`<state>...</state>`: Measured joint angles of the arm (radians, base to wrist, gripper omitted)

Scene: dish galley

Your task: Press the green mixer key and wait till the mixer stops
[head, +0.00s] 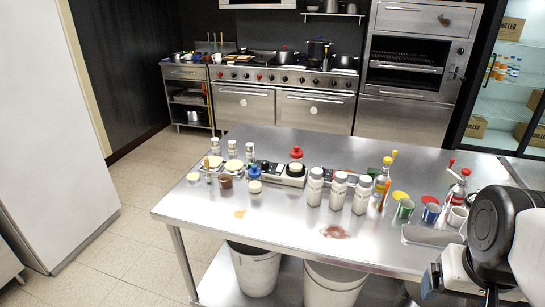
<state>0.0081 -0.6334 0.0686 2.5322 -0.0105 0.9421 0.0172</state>
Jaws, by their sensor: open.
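I cannot clearly make out a mixer or a green key in the head view. A low grey-and-black device (284,178) sits on the steel table, with a small red-topped piece (296,153) at it; I cannot tell whether this is the mixer or whether it runs. A small green patch (373,171) shows behind the white-capped bottles, too small to identify. My gripper (490,296) is at the bottom right edge, partly cut off, beside the table's right front. It is open, and I see nothing held. It is well apart from the grey-and-black device.
The steel table (210,215) carries several white-capped bottles (338,190), a yellow-topped bottle (383,178), a red-topped bottle (458,188), a green can (404,209) and small jars. Spills (335,232) mark its front. Two bins (256,270) stand below. The table's left front is mostly clear.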

